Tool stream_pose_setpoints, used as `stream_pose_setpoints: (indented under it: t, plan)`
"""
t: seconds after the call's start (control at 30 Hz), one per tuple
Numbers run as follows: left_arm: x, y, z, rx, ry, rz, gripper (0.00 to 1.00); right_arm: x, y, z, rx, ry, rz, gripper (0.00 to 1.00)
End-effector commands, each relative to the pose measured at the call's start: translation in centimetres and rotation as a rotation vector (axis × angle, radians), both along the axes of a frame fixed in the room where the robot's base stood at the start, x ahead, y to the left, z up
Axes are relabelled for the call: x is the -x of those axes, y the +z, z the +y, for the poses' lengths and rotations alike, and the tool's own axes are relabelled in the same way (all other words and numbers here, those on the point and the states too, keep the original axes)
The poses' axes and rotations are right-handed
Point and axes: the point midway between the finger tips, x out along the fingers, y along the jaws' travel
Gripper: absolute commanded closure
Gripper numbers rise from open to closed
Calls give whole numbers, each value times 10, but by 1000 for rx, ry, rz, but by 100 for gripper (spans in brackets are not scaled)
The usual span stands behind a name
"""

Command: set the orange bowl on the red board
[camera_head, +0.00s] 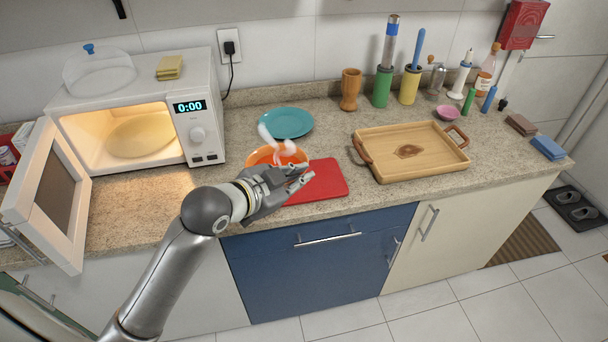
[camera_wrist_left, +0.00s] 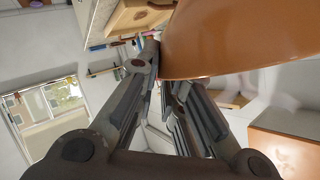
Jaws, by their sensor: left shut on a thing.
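The orange bowl (camera_head: 262,156) is just behind my left gripper (camera_head: 300,176) in the head view, with white steam-like wisps above it. In the left wrist view the bowl (camera_wrist_left: 240,40) fills the upper right, and its rim lies between the fingers of my left gripper (camera_wrist_left: 164,78), which is shut on it. The red board (camera_head: 328,180) lies flat on the counter. The bowl and hand overlap its left part in the picture. The gap between bowl and board is hidden by the hand. My right gripper is in neither view.
A teal plate (camera_head: 286,123) lies behind the bowl. A wooden tray (camera_head: 425,172) stands right of the board. A lit microwave (camera_head: 205,85) with its door (camera_head: 48,195) open is at the left. Several bottles and utensils line the back wall. Bare counter (camera_head: 130,205) shows at left.

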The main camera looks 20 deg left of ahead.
Motion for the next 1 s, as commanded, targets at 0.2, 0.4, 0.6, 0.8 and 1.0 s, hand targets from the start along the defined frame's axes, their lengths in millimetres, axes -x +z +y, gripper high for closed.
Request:
stream_pose_setpoints:
  t: [0.2, 0.4, 0.6, 0.8, 1.0]
  plan:
    - [-26, -2, 0, -3, 22, 0, 100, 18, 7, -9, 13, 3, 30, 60]
    - [-67, -20, -2, -2, 20, 2, 100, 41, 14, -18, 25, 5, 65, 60]
    - [-101, -43, -3, -2, 19, 3, 100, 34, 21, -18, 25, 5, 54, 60]
    - [-126, -72, -4, -2, 19, 0, 100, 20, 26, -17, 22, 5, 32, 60]
    - [-137, -85, -4, -4, 18, -2, 100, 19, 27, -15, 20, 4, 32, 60]
